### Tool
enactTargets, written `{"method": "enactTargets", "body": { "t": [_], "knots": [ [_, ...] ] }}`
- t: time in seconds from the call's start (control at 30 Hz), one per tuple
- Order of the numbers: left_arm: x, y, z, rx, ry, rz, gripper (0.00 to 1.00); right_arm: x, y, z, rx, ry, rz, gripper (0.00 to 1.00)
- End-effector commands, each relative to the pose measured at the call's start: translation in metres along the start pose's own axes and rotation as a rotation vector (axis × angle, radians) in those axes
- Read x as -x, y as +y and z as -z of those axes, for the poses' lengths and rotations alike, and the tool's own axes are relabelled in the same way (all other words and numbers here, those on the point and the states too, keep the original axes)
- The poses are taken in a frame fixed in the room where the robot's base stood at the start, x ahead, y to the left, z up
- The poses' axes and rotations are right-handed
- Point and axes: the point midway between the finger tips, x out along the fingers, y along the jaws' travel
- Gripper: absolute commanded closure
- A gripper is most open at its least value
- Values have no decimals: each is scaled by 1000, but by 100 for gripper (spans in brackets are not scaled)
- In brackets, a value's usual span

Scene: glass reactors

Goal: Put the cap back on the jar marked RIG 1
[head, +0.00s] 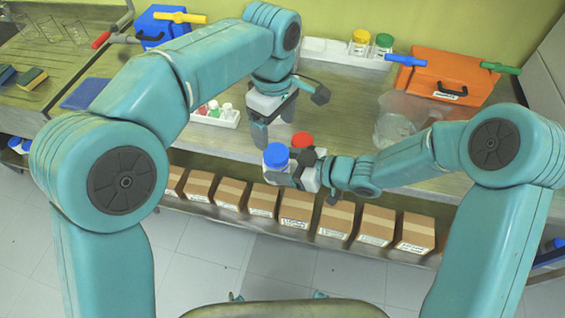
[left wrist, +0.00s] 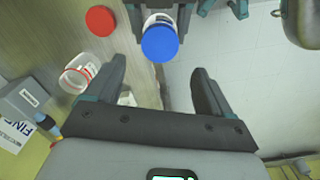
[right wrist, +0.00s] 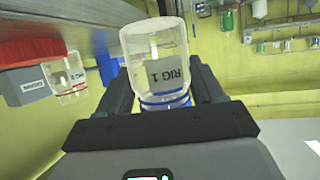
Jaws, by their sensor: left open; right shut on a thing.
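My right gripper (head: 303,172) is shut on a clear jar (right wrist: 158,52), held by the table's front edge. Its label reads RIG 1, upside down in the right wrist view. A blue cap (head: 275,155) covers its top; the left wrist view shows the cap (left wrist: 159,42) from above. Whether it is seated or loose I cannot tell. My left gripper (left wrist: 158,82) is open and empty, with the cap just beyond its fingertips. In the head view, the left gripper (head: 272,130) hangs left of and behind the jar.
A red cap (left wrist: 100,20) and an open jar with a red ring (left wrist: 78,73) are close by. A white tray (head: 215,117) with small bottles lies left. A clear container (head: 393,128) and orange case (head: 450,75) stand right. Cardboard boxes (head: 296,207) line the shelf below.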

Motion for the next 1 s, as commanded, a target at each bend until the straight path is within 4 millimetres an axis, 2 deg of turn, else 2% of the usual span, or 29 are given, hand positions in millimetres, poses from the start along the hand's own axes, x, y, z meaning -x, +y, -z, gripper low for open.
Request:
{"method": "enactTargets", "body": {
  "t": [0.3, 0.43, 0.8, 1.0],
  "knots": [
    [0, 0, -2, -5, 0, 0, 18, 0, 0, 0, 0, 1, 0, 100],
    [-6, 0, -2, -5, 0, 0, 18, 0, 0, 0, 0, 1, 0, 100],
    [-62, 0, -2, -4, -1, 1, 18, 0, 0, 0, 0, 1, 0, 100],
    [-78, 0, -2, -4, 0, -2, 18, 0, 0, 0, 0, 1, 0, 100]
  ]
}}
